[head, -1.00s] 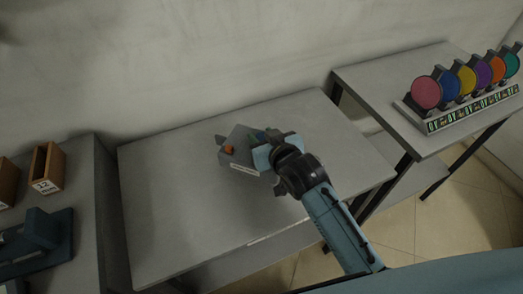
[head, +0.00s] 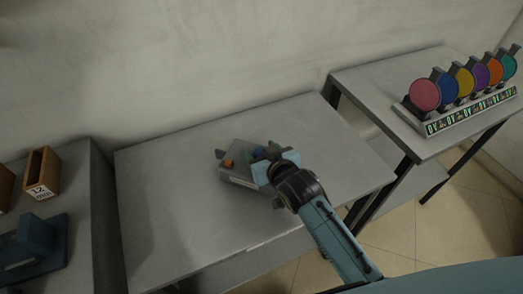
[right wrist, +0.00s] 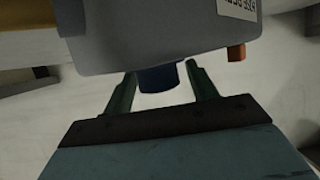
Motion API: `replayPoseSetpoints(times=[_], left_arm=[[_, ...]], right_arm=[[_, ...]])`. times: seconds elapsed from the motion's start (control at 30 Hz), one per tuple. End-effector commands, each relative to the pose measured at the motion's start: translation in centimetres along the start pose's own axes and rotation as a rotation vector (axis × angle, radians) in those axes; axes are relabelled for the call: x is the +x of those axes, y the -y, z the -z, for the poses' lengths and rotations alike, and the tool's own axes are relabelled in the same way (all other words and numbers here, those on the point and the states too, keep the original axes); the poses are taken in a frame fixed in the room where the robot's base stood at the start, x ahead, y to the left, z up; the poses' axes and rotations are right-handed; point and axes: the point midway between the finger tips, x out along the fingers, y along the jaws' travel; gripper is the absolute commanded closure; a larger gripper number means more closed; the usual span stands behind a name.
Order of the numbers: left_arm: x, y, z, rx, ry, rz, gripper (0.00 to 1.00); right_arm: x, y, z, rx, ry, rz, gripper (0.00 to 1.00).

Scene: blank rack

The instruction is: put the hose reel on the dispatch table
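A grey boxy unit (head: 238,163) with a white label and an orange knob sits on the middle table (head: 165,205); I take it as the hose reel. In the right wrist view its grey body (right wrist: 165,35) fills the top, with a dark blue round stub (right wrist: 158,77) pointing towards me. My right gripper (head: 268,165) is at its right side. In the right wrist view the fingers (right wrist: 160,85) stand apart on both sides of the stub, with gaps. Which table is the dispatch table cannot be read. My left gripper is out of view.
A table (head: 385,80) at the right carries a rack (head: 470,113) of several coloured discs. At the left, a dark bench holds a wooden box (head: 42,172) marked 12 mm and a dark blue fixture (head: 35,240). The left of the middle table is clear.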

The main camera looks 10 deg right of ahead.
Motion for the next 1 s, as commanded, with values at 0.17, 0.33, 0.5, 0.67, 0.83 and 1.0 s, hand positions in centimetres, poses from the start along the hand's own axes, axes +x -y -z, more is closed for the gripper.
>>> replayPoseSetpoints(times=[0.17, 0.33, 0.5, 0.67, 0.83, 1.0], left_arm=[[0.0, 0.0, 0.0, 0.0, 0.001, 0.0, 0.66], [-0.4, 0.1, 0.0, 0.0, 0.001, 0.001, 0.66], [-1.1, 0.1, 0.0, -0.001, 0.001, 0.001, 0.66], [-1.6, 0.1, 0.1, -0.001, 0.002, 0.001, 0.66], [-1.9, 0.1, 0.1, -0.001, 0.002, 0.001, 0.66], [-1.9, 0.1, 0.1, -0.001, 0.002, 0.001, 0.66]], right_arm=[[-0.1, 0.0, 0.1, 0.0, -0.001, 0.0, 0.42], [-1.6, 0.0, 0.1, 0.0, 0.001, 0.0, 0.42], [-5.0, 0.0, 0.1, 0.001, 0.002, 0.0, 0.42], [-8.4, 0.0, 0.1, 0.001, 0.001, 0.0, 0.42], [-10.8, 0.0, 0.1, 0.0, 0.001, 0.0, 0.42], [-11.9, 0.0, 0.1, -0.001, 0.0, -0.001, 0.42]])
